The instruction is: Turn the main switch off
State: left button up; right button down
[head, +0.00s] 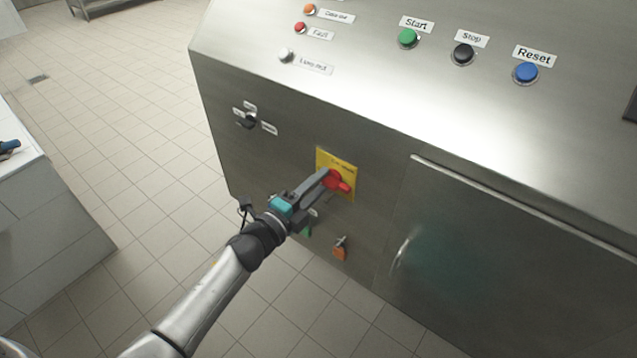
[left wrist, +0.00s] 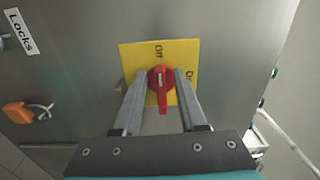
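The main switch is a red rotary knob (head: 337,181) on a yellow plate (head: 349,168) on the machine's front panel. In the left wrist view the knob (left wrist: 161,82) shows its handle pointing down the picture, with "Off" printed above it and "On" to its right on the yellow plate (left wrist: 135,55). My left gripper (head: 328,176) is at the switch. Its two fingers (left wrist: 164,84) stand on either side of the knob, with a gap beside the narrow handle. Whether a fingertip touches the hub cannot be told. My right gripper is out of view.
An orange padlock (head: 340,249) hangs below the switch; it also shows beside the "Locks" label in the left wrist view (left wrist: 18,112). A black selector (head: 248,122) is up left. Start (head: 408,38), Stop (head: 463,54) and Reset (head: 525,72) buttons sit on the sloped top. A closed door is right.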

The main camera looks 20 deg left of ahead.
pick_arm(q)
jog(key=shift+o, duration=0.2)
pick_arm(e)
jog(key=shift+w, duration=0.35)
pick_arm(q)
jog(key=shift+s, duration=0.1)
jog(key=p+v, duration=0.1)
jog(key=v, duration=1.4)
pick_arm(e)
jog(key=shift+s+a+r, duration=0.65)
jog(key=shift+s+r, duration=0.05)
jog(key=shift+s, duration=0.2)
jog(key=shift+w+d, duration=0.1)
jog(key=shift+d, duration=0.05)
pick_arm(q)
jog(key=shift+f, duration=0.1)
